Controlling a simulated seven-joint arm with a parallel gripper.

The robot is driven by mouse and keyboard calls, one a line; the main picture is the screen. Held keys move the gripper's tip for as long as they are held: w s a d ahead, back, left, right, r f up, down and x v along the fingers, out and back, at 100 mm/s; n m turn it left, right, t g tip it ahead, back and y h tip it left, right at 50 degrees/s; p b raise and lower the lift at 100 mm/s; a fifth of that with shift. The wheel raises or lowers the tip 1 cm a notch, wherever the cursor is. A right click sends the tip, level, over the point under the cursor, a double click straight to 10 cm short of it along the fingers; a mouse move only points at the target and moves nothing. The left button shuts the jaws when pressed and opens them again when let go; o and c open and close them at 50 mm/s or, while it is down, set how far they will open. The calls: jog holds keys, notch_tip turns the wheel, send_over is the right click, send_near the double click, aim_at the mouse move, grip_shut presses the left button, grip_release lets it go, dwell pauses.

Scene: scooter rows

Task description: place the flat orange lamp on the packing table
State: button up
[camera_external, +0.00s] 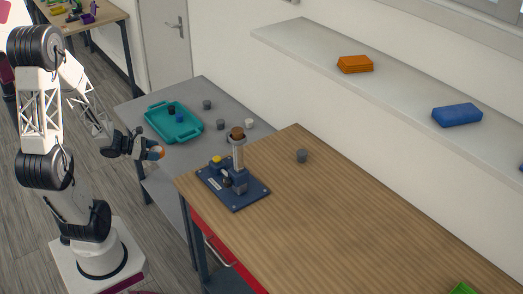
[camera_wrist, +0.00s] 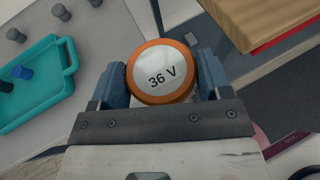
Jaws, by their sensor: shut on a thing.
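My gripper (camera_external: 154,152) is shut on a round orange lamp (camera_wrist: 161,72) with an orange rim and a white face marked "36 V". In the wrist view the face points at the camera, between the two blue fingers. In the external view the orange lamp (camera_external: 160,153) shows at the fingertips, in the air in front of the grey table (camera_external: 225,106). A wooden-topped table (camera_external: 340,205) stands to its right. A further wooden-topped table (camera_external: 107,14) is at the upper left. I cannot tell which one is the packing table.
The grey table bears a teal tray (camera_external: 190,136) with small cylinders and several loose ones outside it. That table's middle is clear. A wall shelf (camera_external: 400,88) holds boxes.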

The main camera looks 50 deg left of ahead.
notch_tip(320, 180, down, 10)
dwell(0.4)
send_over(177, 163)
jog(key=shift+s+d+f, duration=0.15)
jog(key=shift+s+f, duration=0.1)
jog(key=shift+f, duration=0.4)
dwell(0.5)
jog(key=shift+w, duration=0.35)
jog(key=shift+f, duration=1.8)
jog(key=shift+f, duration=0.1)
